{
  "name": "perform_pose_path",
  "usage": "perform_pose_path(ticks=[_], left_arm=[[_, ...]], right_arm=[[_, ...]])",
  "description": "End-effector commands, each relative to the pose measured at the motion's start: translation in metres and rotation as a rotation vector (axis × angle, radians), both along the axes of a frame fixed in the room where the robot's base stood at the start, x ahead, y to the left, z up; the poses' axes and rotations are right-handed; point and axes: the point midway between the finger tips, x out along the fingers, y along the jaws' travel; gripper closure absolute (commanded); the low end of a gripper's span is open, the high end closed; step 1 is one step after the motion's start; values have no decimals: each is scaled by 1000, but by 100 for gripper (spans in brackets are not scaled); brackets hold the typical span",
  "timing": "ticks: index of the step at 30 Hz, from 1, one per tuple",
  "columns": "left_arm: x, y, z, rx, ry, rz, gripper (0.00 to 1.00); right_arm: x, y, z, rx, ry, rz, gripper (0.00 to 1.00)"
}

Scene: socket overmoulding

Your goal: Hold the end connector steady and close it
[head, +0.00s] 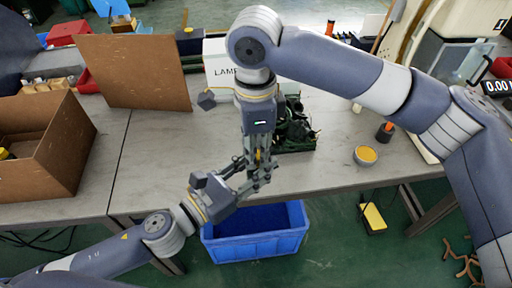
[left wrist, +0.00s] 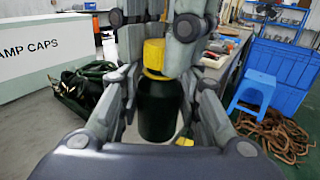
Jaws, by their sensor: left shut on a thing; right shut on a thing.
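The end connector shows best in the left wrist view, as a dark green cylindrical body (left wrist: 158,108) with a yellow cap (left wrist: 153,56) on top. It stands roughly upright in that view. My left gripper (left wrist: 165,112) is shut on the green body, one finger on each side. My right gripper (left wrist: 156,40) comes from above and is shut on the yellow cap. In the head view, my left gripper (head: 244,172) and right gripper (head: 260,176) meet over the table's front edge, and they hide most of the connector. Whether the cap is fully seated cannot be told.
A blue bin (head: 255,243) is on the floor below the grippers. A cup with yellow contents (head: 366,155) is to the right. The table (head: 160,165) is clear to the left.

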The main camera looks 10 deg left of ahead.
Motion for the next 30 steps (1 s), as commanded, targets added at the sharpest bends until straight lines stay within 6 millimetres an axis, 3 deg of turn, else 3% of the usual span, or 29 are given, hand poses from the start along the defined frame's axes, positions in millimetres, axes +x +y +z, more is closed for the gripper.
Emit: perform_pose_path(ticks=[1, 3, 14, 24, 30], left_arm=[[0, 0, -1, 1, 1, -1, 100], [0, 0, -1, 1, 1, -1, 100], [0, 0, 0, 0, 0, -1, 100], [0, 0, 0, 0, 0, -1, 100], [0, 0, 0, 0, 0, -1, 100]], right_arm=[[1, 0, 1, 0, -2, -1, 73], [1, 0, 1, 0, -2, -1, 57], [0, 0, 2, 0, -1, 1, 57], [0, 0, 40, 2, -2, 2, 57], [0, 0, 45, -1, 0, 2, 57]])
